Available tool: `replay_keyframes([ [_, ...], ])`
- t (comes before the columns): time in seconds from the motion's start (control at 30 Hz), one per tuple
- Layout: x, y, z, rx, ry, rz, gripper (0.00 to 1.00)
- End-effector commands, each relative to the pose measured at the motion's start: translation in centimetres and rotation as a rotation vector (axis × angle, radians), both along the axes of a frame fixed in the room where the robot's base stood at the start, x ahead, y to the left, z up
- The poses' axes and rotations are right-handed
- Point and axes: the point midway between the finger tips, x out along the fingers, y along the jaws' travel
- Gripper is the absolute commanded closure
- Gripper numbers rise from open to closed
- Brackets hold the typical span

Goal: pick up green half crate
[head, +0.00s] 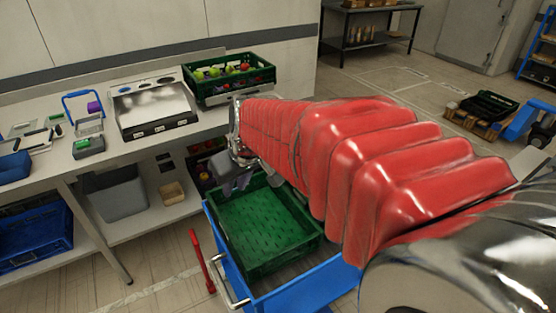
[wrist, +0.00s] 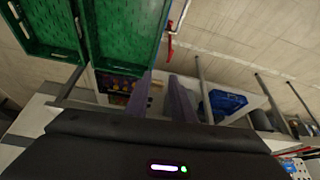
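An empty green crate (head: 262,222) sits in the blue cart in the head view. Its green mesh also fills the upper left of the wrist view (wrist: 128,32). A second green crate (head: 226,88), holding fruit and other items, stands on the counter. My gripper (head: 232,178) is over the far left edge of the empty crate in the head view, partly hidden by my red-sleeved arm. In the wrist view my gripper (wrist: 161,100) has its two fingers apart with nothing between them. I cannot tell whether a finger touches the crate rim.
The blue cart (head: 307,295) with a red lever (head: 203,265) stands by the counter. A blue crate (head: 36,240) and a grey bin (head: 118,195) are below. Floor at lower left is open.

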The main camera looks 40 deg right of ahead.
Motion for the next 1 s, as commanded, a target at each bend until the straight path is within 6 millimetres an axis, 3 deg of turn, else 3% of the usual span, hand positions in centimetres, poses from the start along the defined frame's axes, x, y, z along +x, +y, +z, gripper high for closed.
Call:
replay_keyframes([
  [0.2, 3.7, -4.9, -2.6, 0.006, 0.013, -0.016, 0.78],
  [0.5, 7.5, -12.5, -7.2, 0.008, 0.021, -0.036, 0.78],
  [0.73, 9.2, -18.9, -11.8, 0.007, 0.027, -0.057, 0.78],
  [1.0, 9.4, -26.5, -18.2, 0.005, 0.034, -0.087, 0.78],
])
